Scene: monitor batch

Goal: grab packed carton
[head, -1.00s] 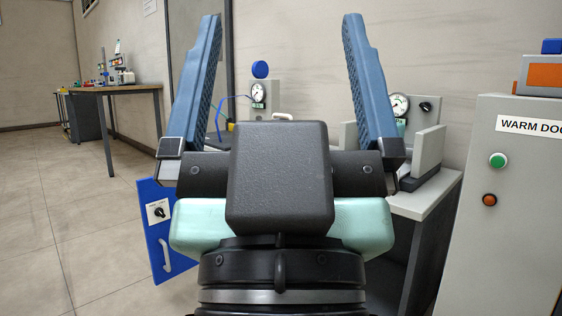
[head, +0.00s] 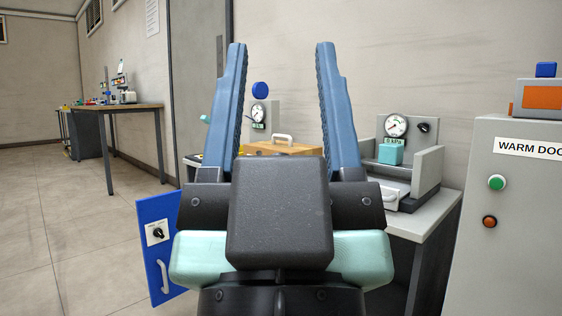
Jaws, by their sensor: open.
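A tan carton (head: 283,149) with a white handle on top shows between my fingers, beyond them on the bench. Its lower part is hidden behind my gripper, and I cannot tell its contents. My gripper (head: 281,45) is open and points away from me, its two blue fingers upright in the picture. Nothing is between the fingers, and the carton looks apart from them.
A grey gauge fixture (head: 428,167) with a teal block (head: 390,153) stands right of the carton. Another gauge (head: 259,114) is behind it. A grey cabinet (head: 520,225) marked "WARM DOC" is at right. A blue panel (head: 160,246) hangs open at left. Floor is clear at left.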

